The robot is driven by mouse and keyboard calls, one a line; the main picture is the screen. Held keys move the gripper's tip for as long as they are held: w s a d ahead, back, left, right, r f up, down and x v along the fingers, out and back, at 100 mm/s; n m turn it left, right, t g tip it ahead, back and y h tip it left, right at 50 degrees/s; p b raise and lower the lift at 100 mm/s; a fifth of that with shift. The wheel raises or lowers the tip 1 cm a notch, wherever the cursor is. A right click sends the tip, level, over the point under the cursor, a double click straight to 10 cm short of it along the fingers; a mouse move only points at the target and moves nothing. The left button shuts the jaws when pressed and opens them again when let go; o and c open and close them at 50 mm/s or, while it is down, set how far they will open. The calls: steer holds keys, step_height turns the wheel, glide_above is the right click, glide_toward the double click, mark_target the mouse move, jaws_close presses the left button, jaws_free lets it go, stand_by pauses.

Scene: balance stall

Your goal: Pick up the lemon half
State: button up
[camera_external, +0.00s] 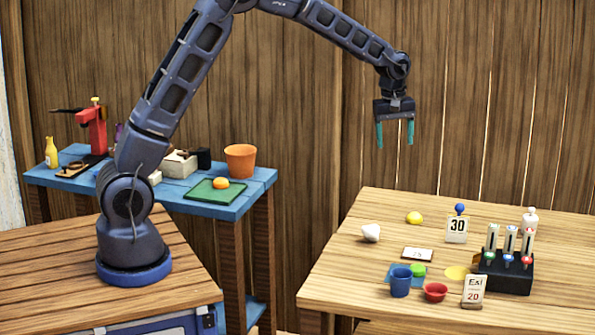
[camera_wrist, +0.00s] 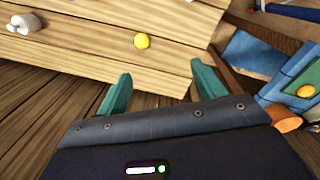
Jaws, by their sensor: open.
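The lemon half (camera_external: 414,217) is a small yellow rounded piece near the back edge of the right-hand wooden table (camera_external: 345,262). In the wrist view, a yellow rounded piece that looks like it (camera_wrist: 141,40) lies on the planks beyond the fingertips. My gripper (camera_external: 395,140) hangs above the back of this table, well above the lemon half, fingers pointing down. Its two teal fingers are apart with nothing between them, as the wrist view also shows (camera_wrist: 160,72).
A white lump (camera_external: 370,232) lies left of the lemon half; a card marked 30 (camera_external: 456,229) stands to its right. A blue cup (camera_external: 401,282), a red bowl (camera_external: 435,292) and a black rack (camera_external: 506,272) are nearer the front. A blue table (camera_external: 228,206) stands left.

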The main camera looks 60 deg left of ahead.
mark_target(415, 213)
steer(key=w+f+n, duration=0.1)
steer(key=w+f, duration=0.2)
steer(key=f, duration=0.5)
steer(key=w+f+n, duration=0.1)
steer(key=w+f, duration=0.1)
steer(key=f, duration=0.6)
steer(key=w+f+n, duration=0.1)
steer(key=w+f, duration=0.2)
steer(key=f, duration=0.5)
steer(key=shift+w+d+f+g, duration=0.25)
steer(key=shift+w+f+g, duration=0.05)
steer(key=shift+w+g, duration=0.1)
steer(key=c, duration=1.1)
